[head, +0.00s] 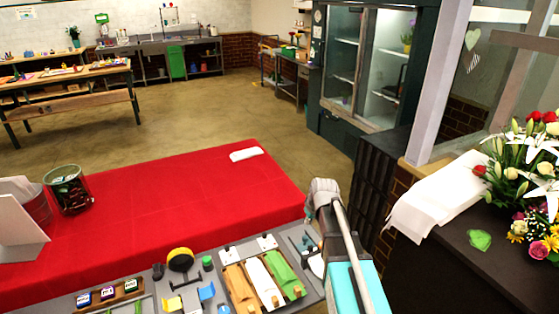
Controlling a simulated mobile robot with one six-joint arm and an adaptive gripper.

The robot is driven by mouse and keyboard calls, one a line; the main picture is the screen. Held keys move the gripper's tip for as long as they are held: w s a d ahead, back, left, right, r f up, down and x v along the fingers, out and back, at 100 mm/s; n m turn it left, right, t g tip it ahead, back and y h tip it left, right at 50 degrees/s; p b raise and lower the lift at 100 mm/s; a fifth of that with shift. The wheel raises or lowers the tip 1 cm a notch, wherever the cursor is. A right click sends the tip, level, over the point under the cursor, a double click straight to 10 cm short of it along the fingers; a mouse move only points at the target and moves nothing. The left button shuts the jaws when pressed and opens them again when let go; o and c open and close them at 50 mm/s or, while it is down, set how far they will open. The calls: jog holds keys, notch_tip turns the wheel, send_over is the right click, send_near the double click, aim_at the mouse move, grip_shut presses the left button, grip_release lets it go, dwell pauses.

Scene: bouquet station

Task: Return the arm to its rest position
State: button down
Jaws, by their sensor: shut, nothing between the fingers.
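My gripper cannot be made out in the head view, so its fingers do not show. The task names no other object. A pale grey pole (354,245) rises from the bottom edge, right of centre, in front of a teal box-like body (344,287). I cannot tell what these two belong to. A grey striped piece (323,190) is at the pole's upper end, near the table's right corner.
A red-covered table (190,195) is mostly bare, with a white folded cloth (246,154) and a bin (68,190). A tool tray (232,262) lies in front. A dark counter (470,262) with flowers (530,165) is right. Open floor (200,115) lies beyond.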

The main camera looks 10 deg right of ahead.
jog(key=s+a+m+g, duration=0.1)
jog(key=s+g, duration=0.1)
jog(key=s, duration=0.7)
jog(key=s+a+f+m+g+h, duration=0.1)
jog(key=s+a+m, duration=0.1)
jog(key=s, duration=0.7)
jog(key=shift+s+a+m+g, duration=0.15)
jog(key=shift+m+g, duration=0.15)
jog(key=shift+g, duration=0.1)
